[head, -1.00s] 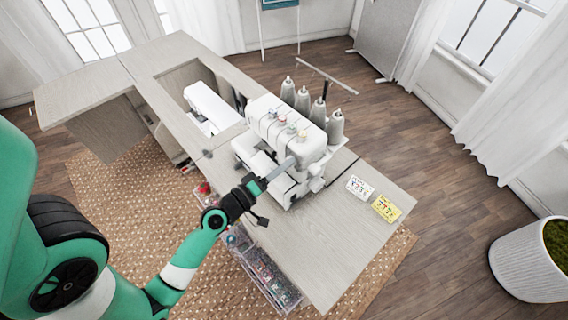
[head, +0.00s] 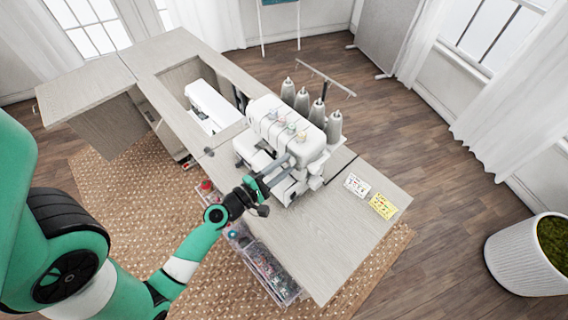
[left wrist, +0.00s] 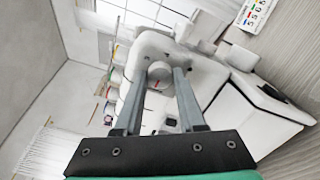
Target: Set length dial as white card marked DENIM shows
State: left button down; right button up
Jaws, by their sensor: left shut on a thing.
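A white overlock sewing machine (head: 285,126) stands on the cabinet. A round white dial (left wrist: 158,71) with a red mark is on the machine's side, seen in the left wrist view. My left gripper (head: 285,166) is at the machine's near side; in the left wrist view its fingers (left wrist: 160,76) are closed on the dial, one on each side. The dial's numbers are too small to read. A white card (head: 357,185) with coloured marks lies on the tabletop right of the machine; a card also shows in the left wrist view (left wrist: 256,14). My right gripper is not in view.
A yellow card (head: 383,206) lies beside the white one. Several grey thread cones (head: 318,112) stand behind the machine. A second white machine (head: 211,106) sits in the cabinet opening. Clear drawers (head: 262,264) hang below the front edge. The right tabletop (head: 318,243) is mostly bare.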

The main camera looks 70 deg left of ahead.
pick_arm(q)
jog(key=shift+n, duration=0.7)
jog(key=c, duration=0.5)
grip_release()
jog(key=shift+s, duration=0.1)
jog(key=shift+s+d+f, duration=0.1)
jog(key=shift+s+d, duration=0.05)
jog(key=shift+s, duration=0.15)
jog(key=b+v, duration=0.2)
jog(key=v, duration=0.8)
jog(key=shift+s+d+b, duration=0.15)
jog(key=shift+s+b, duration=0.2)
jog(key=shift+b, duration=0.05)
